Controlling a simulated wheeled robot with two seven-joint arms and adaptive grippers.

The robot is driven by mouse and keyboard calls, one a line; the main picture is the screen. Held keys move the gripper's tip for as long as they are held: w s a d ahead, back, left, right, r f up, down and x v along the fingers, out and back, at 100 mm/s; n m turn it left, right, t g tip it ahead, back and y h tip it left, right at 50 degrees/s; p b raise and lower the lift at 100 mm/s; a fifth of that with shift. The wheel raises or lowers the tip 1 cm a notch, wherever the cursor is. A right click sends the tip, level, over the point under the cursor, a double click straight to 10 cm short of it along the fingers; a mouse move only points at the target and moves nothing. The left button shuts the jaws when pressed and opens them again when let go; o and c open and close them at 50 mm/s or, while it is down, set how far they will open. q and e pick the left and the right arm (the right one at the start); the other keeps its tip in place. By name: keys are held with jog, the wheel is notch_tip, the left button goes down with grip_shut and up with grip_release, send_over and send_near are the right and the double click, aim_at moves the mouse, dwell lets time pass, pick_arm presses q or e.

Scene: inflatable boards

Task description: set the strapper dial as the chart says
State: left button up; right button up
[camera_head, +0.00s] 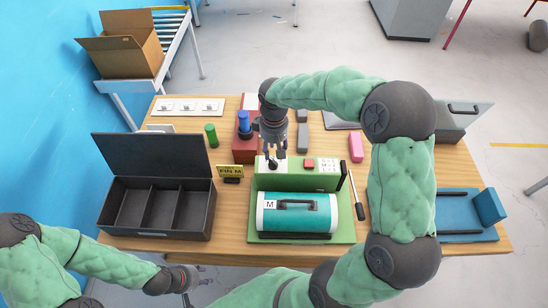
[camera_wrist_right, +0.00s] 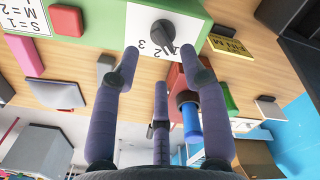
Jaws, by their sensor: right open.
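The green strapper (camera_head: 260,182) stands at the middle of the table. Its dial is a dark knob (camera_wrist_right: 163,32) on a white plate numbered 2 and 3, with any other number hidden. The chart (camera_wrist_right: 22,17) reads S=1, M=2, its rest cut off; it also shows in the head view (camera_head: 328,165). A teal case (camera_head: 310,220) with an M tag (camera_head: 270,204) lies on the strapper. My right gripper (camera_head: 272,163) is open above the dial, its fingers (camera_wrist_right: 160,58) spread around but apparently apart from the knob. My left gripper (camera_head: 188,278) is low at the table's front edge, its fingers unclear.
A red button (camera_head: 309,163) sits beside the chart. A black compartment box (camera_head: 150,228) stands open at left, a yellow sign (camera_head: 230,171) beside it. A red block with a blue-topped cylinder (camera_head: 244,125) stands behind. A blue tray (camera_head: 462,225) is at right.

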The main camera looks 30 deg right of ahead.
aim_at(273, 164)
notch_tip(273, 164, down, 5)
jog(key=shift+f+b, duration=0.1)
jog(key=shift+b, duration=0.2)
grip_shut()
